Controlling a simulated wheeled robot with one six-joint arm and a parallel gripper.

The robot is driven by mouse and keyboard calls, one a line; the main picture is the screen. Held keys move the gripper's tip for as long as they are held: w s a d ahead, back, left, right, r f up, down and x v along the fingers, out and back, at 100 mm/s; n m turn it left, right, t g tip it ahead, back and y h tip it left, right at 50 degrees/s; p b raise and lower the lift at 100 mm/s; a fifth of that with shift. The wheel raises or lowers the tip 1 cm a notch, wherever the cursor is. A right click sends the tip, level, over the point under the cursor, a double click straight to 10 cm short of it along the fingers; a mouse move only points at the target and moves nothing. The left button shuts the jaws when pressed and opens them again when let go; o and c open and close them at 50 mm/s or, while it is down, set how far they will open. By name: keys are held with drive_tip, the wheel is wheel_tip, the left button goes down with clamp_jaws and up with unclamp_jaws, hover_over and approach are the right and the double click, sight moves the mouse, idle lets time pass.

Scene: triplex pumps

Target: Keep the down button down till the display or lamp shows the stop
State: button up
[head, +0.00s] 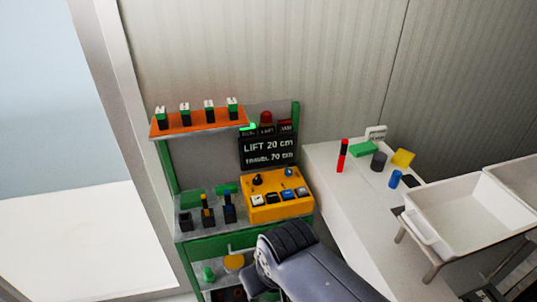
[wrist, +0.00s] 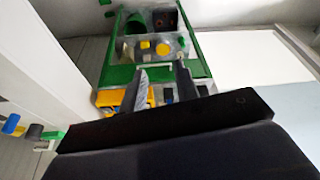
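The yellow control box (head: 262,208) stands on the green-framed bench, with two knobs and a row of small buttons (head: 280,196). Button labels are too small to read, so I cannot tell which is the down button. The black display (head: 267,151) behind it reads "LIFT 20 cm" and "TRAVEL 70 cm". Above it the green lamp (head: 247,127) is lit; two red lamps (head: 266,118) look dull. My gripper (wrist: 161,72) shows in the wrist view with its two fingers apart, in front of part of the yellow box (wrist: 110,97). Contact with a button cannot be seen.
An orange shelf (head: 198,124) with several green-and-white blocks is above the bench. Upright levers (head: 207,212) stand left of the box. A white table (head: 335,187) with small coloured objects and white bins (head: 455,217) is at the right. A grey wall is behind.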

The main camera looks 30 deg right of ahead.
clamp_jaws()
idle(1.2)
